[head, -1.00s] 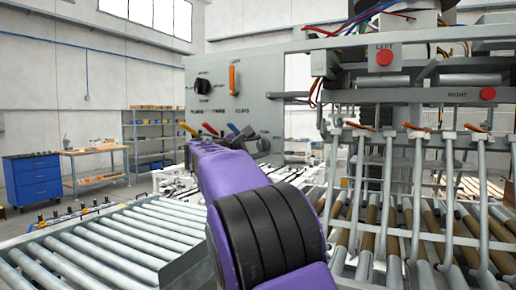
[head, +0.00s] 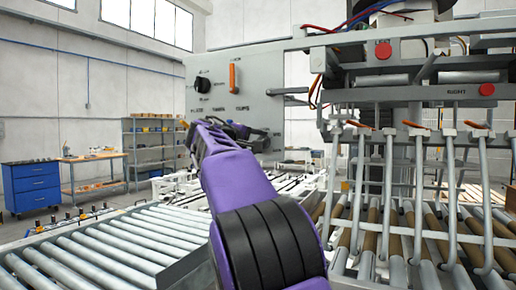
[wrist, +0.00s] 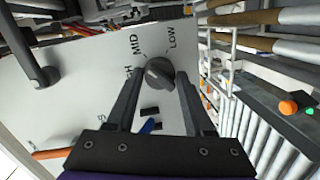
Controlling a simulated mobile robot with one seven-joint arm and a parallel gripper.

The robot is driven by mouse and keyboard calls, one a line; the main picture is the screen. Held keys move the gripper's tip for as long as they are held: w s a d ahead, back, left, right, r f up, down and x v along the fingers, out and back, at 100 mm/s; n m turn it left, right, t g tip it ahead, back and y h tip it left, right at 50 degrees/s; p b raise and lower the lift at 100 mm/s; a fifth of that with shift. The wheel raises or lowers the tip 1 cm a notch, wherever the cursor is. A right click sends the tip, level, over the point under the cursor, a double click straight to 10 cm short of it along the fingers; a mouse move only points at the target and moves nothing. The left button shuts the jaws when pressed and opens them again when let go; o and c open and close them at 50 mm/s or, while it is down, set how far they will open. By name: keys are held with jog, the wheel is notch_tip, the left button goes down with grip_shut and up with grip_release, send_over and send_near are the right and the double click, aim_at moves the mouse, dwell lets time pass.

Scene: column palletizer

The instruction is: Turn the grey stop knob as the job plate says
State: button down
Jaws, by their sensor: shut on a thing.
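The grey stop knob (wrist: 158,73) is on the pale control panel (wrist: 80,95), between my gripper's fingertips in the wrist view. LOW and MID are printed beside it; another label ending in H is partly covered by a finger. I cannot tell clearly which mark the knob points at. My gripper (wrist: 159,80) is shut on the knob. In the head view my purple arm reaches the lower part of the panel (head: 263,88), and the knob is hidden behind the gripper. I see no readable job plate in either view.
A black rotary knob (head: 202,84) and an orange lever (head: 233,75) are higher on the panel. A blue lever (head: 240,129) is close to my gripper. Roller conveyors lie left and right, with hanging grey rods at right. Red LEFT and RIGHT buttons are on the frame.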

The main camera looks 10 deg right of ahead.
jog(key=shift+r+m+b, duration=0.2)
jog(key=shift+m+b, duration=0.15)
jog(key=shift+m, duration=0.65)
jog(key=shift+c, duration=1.6)
grip_release()
jog(key=shift+f, duration=0.1)
jog(key=b+v, duration=0.1)
jog(key=v, duration=1.6)
jog(key=shift+s+b, duration=0.35)
jog(key=shift+b, duration=0.05)
jog(key=shift+d, duration=0.1)
